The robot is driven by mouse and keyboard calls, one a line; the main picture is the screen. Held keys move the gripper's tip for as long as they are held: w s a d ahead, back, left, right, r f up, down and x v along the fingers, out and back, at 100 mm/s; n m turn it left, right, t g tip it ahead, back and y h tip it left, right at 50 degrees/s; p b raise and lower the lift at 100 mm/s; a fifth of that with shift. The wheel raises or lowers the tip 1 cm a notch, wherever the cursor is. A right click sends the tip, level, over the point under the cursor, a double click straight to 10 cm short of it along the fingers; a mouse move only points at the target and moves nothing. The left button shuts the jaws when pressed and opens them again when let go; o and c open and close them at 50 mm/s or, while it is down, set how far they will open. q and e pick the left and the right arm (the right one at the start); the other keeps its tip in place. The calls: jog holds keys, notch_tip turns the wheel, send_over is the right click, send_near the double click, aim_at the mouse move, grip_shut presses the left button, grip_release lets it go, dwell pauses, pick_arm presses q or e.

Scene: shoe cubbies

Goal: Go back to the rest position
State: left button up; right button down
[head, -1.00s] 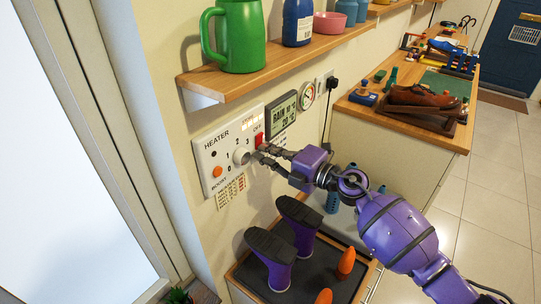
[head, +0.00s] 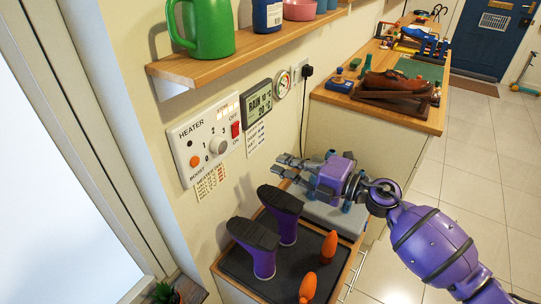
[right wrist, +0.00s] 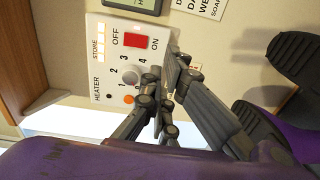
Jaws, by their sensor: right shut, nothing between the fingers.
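My right gripper (head: 278,166) is in the middle of the head view, in front of the wall and above the purple boots. Its dark fingers are shut and empty, and they point left. It is apart from the white heater panel (head: 186,149), which has a round knob (head: 217,146), a red switch (head: 236,130) and an orange button (head: 195,161). The right wrist view shows the fingers in front of the panel (right wrist: 97,57), with the red switch (right wrist: 138,40) in plain sight. My left gripper is not in view.
Purple boots (head: 264,262) stand soles up on a dark tray (head: 290,285) below my right gripper, beside orange shoe trees (head: 329,247). A wooden shelf (head: 200,68) juts out above the panel. A counter (head: 330,99) with a brown shoe stands behind. Tiled floor (head: 470,150) at right is clear.

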jog(key=shift+s+d, duration=0.4)
jog(key=shift+d, duration=0.05)
